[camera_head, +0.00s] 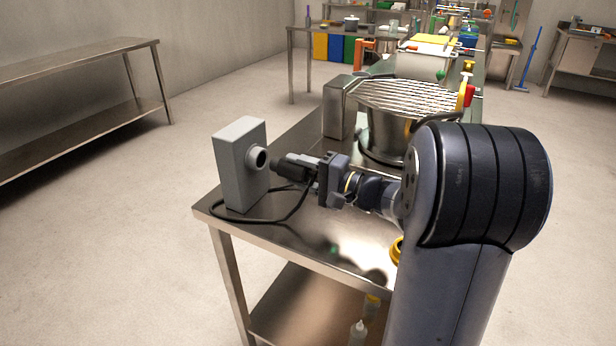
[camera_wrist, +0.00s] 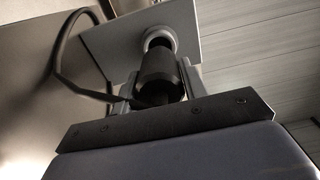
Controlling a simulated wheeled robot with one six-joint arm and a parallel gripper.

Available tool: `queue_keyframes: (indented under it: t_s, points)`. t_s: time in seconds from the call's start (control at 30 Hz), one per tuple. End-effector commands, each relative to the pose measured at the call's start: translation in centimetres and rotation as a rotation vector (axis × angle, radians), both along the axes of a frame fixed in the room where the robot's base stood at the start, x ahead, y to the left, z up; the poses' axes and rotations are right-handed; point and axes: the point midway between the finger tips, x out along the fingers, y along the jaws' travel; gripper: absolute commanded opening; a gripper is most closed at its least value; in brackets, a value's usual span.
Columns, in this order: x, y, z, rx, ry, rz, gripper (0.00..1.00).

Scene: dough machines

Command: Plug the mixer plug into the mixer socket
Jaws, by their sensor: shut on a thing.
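The black mixer plug (camera_head: 290,168) is held level by my gripper (camera_head: 306,169), which is shut on it. It also shows in the wrist view (camera_wrist: 158,75) between the two fingers. In the wrist view the socket ring (camera_wrist: 158,37) shows just beyond the plug's end. I cannot tell whether they touch. The black cable (camera_head: 290,214) loops below the plug across the tabletop.
The steel table (camera_head: 330,235) carries the box and, behind my arm, a mixer with a wire guard (camera_head: 405,96) over its bowl. A yellow item (camera_head: 397,249) is at the table's front edge. Bottles (camera_head: 358,330) stand on the lower shelf. An empty steel table (camera_head: 75,70) stands left.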

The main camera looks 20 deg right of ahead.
Motion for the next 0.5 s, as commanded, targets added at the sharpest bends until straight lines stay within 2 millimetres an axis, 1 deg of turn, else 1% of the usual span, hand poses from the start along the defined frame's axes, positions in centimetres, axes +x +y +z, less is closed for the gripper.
queue_keyframes:
  t_s: [0.2,0.5]
  points:
    - [1.11,1.18,-0.10,0.001,-0.001,0.002,0.14]
    - [1.14,1.13,0.04,0.001,-0.001,0.000,0.14]
